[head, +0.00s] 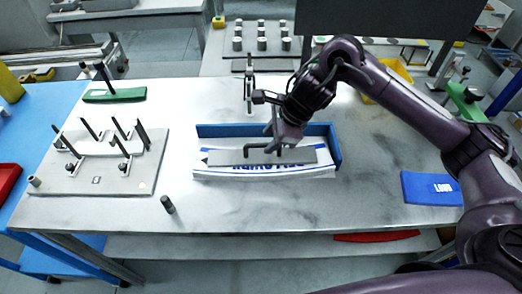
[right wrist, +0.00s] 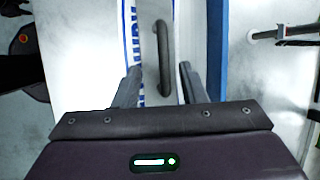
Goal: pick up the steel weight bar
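The steel weight bar (head: 300,156) is a flat grey bar with a dark raised handle (head: 252,147). It lies along a stack of white sheets with blue print (head: 225,172), inside the blue-walled magazine (head: 215,130). My right gripper (head: 276,141) is above the bar, at the right part of the handle. In the right wrist view the bar (right wrist: 147,28) runs up the picture, and the gripper's two fingers (right wrist: 159,88) stand apart with the handle (right wrist: 164,50) between them. I see a gap on both sides. My left gripper is not in view.
A plate with upright pins (head: 100,180) is at the left, with a small dark cylinder (head: 167,204) beside it. A thin stand (head: 249,92) rises behind the magazine. A blue pad (head: 431,188) lies at the right. The table front is mostly clear.

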